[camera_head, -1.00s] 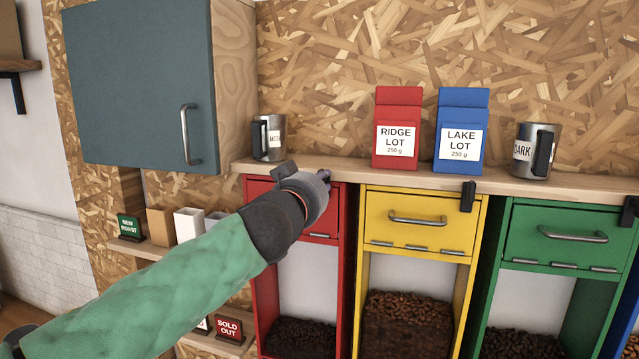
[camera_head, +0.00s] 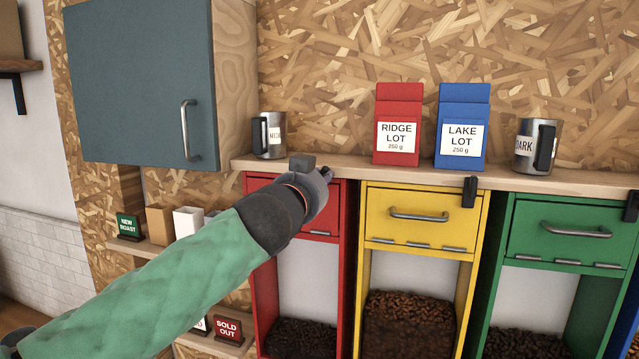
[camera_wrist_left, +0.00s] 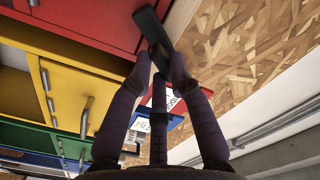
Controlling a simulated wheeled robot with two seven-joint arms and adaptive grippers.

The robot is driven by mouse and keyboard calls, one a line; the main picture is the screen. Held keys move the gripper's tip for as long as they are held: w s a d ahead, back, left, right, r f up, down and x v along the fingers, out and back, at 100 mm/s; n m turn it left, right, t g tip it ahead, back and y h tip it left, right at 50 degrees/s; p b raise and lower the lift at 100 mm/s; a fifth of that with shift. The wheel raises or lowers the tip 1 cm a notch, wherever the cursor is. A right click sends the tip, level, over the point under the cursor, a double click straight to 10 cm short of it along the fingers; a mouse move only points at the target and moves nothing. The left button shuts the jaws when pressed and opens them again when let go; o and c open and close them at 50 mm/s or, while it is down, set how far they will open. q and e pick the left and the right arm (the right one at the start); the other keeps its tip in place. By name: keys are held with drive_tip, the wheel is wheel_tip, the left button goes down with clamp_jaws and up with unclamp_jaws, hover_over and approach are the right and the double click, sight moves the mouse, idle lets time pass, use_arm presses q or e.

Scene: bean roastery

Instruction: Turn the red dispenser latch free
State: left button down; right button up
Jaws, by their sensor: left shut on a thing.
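The red dispenser (camera_head: 261,300) stands below the shelf at the left of the row, its front partly hidden by my left arm. My left gripper (camera_head: 325,176) is at its upper right corner, below the shelf edge. In the left wrist view, the fingers (camera_wrist_left: 160,64) are closed on the dark red dispenser latch (camera_wrist_left: 150,24), whose free end sticks out past the fingertips over the red front. The latch is hidden behind the gripper in the head view, so its exact angle cannot be told there. My right gripper is not in view.
The yellow dispenser (camera_head: 420,219) and green dispenser (camera_head: 565,233) stand to the right, with an upright black latch (camera_head: 469,192) on the yellow one. A metal mug (camera_head: 270,138) and the Ridge Lot bag (camera_head: 397,110) stand on the shelf above. A blue-grey cabinet (camera_head: 135,85) hangs upper left.

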use_arm(q)
drive_tip(key=m+p, duration=0.1)
drive_tip(key=m, duration=0.9)
drive_tip(key=shift+a+m, duration=0.15)
drive_tip(key=shift+m, duration=0.15)
drive_tip(key=shift+f, duration=0.1)
idle(0.4)
drive_tip(key=c, duration=1.1)
unclamp_jaws()
drive_tip(key=shift+w, duration=0.1)
drive_tip(key=shift+c, duration=0.2)
drive_tip(key=v, duration=1.2)
